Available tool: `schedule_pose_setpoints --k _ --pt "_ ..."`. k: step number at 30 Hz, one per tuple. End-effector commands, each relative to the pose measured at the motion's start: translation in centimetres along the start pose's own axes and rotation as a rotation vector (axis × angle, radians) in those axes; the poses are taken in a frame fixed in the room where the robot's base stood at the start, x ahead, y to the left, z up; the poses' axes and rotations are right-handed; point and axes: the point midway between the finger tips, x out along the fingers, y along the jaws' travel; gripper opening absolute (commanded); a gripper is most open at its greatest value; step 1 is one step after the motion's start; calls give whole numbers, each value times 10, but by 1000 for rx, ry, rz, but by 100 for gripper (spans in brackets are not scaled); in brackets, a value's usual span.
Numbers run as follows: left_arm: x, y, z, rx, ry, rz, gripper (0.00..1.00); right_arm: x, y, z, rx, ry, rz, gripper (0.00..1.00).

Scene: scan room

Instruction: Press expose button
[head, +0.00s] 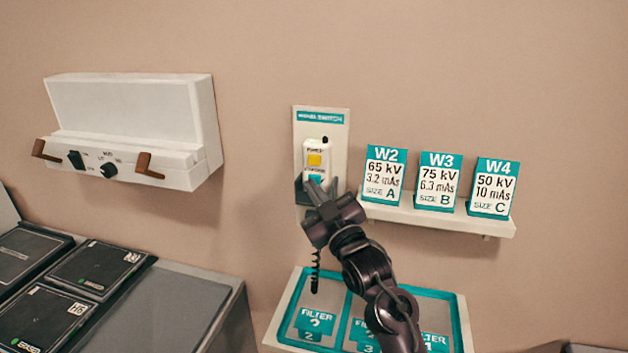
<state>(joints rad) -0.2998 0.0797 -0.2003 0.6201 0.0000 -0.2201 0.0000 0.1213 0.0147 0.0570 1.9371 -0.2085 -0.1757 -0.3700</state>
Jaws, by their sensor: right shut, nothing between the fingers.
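A white hand switch (313,147) hangs on a wall panel (335,140) headed with a teal label ending in "SWITCH". It carries a yellow button (314,160) and, below that, a teal button (315,178) with small lettering too blurred to read. My right gripper (320,188) is shut and empty, with its fingertips at the lower part of the switch. The fingers partly cover the teal button's area; I cannot tell whether they touch it. A dark coiled cord (315,272) hangs below. My left gripper is not in view.
A shelf (480,222) at right holds cards W2 (385,174), W3 (437,181) and W4 (492,187). A filter tray (284,320) lies below my arm. A white wall box (135,110) is at left, above dark cassettes (98,270) on a grey counter (180,300).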

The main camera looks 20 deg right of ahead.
Motion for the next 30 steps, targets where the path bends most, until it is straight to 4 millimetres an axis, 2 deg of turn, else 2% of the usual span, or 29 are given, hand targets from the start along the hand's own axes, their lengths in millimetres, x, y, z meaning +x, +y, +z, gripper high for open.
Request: schedule_pose_setpoints --k 30 --pt "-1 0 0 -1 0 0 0 7 5 6 -1 -1 -1 0"
